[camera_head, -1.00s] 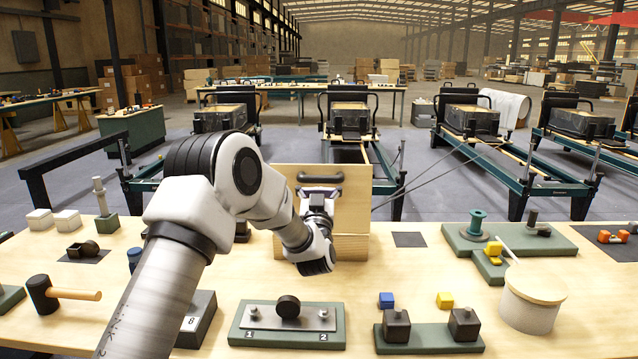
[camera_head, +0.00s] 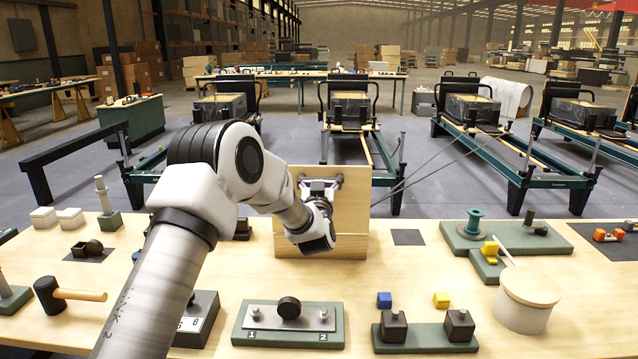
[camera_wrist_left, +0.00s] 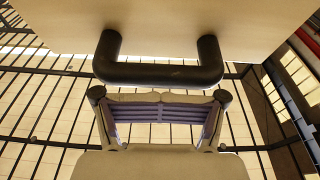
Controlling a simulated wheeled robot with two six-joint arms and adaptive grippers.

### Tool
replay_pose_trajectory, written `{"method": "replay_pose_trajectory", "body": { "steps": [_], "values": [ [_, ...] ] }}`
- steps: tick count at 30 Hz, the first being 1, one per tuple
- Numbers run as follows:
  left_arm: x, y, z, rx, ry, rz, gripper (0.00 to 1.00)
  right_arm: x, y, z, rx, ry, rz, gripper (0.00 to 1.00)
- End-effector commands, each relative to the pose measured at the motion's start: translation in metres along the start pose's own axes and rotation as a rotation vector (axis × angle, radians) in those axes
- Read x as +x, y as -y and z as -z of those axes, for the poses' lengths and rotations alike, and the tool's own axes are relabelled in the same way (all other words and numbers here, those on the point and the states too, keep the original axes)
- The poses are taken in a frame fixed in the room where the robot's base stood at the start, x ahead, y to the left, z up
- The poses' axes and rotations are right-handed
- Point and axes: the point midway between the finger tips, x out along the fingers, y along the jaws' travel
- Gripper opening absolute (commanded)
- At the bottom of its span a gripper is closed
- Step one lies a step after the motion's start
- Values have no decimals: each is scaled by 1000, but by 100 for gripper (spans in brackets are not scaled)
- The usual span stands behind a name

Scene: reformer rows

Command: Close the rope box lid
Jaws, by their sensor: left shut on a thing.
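The rope box (camera_head: 340,246) is a pale wooden box at the middle of the bench. Its lid (camera_head: 352,205) stands raised, roughly upright, with its face toward me. The lid has a dark bar handle (camera_wrist_left: 158,73), seen close in the left wrist view just beyond my fingers. My left gripper (camera_head: 320,187) is at this handle, in front of the lid, and is shut on it. In the wrist view the gripper (camera_wrist_left: 160,97) shows at the handle's bar; the exact contact is hard to see. My left arm hides part of the box. My right gripper is out of view.
A green board with a metal plate (camera_head: 288,318) lies in front of the box. A mallet (camera_head: 70,294) is at the left. A round wooden-lidded tub (camera_head: 528,300) and a green spool (camera_head: 474,224) are at the right. Bench space right of the box is mostly clear.

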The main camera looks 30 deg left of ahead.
Motion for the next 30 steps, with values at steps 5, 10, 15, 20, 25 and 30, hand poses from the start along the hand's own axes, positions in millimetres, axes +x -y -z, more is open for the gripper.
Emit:
{"method": "replay_pose_trajectory", "body": {
  "steps": [5,10,15,20,25,30],
  "values": [
    [6,0,3,-1,45,2,0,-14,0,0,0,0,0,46],
    [6,0,-1,-1,54,1,0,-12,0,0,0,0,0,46],
    [6,0,0,-1,53,1,0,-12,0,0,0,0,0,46],
    [6,0,0,-1,52,1,0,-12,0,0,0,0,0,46],
    [6,0,0,-1,52,1,0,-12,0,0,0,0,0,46],
    [6,0,0,-1,52,1,0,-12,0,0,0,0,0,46]
  ]
}}
